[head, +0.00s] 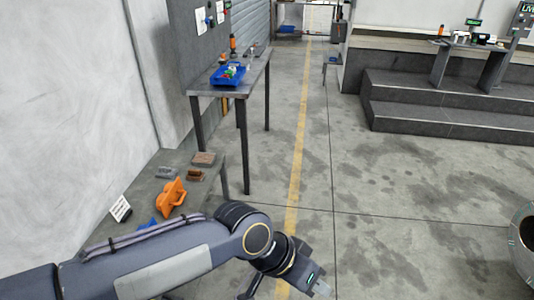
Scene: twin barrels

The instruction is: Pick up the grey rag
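A small grey item (166,173), which may be the grey rag, lies on the low grey table (150,184) at the left. It is too small to tell for sure whether it is cloth. My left arm reaches in from the lower left across the front of that table. My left gripper (318,285) is at the bottom, over the floor, right of the table and well apart from the grey item. The fingers are partly cut off by the lower edge, so their opening does not show clearly. My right gripper is out of view.
An orange tool (171,195), a brown brush-like item (195,175), a brown block (204,159) and a white card (120,208) share the low table. A taller table (258,75) behind holds a blue tray (228,83). The floor (390,220) to the right is open.

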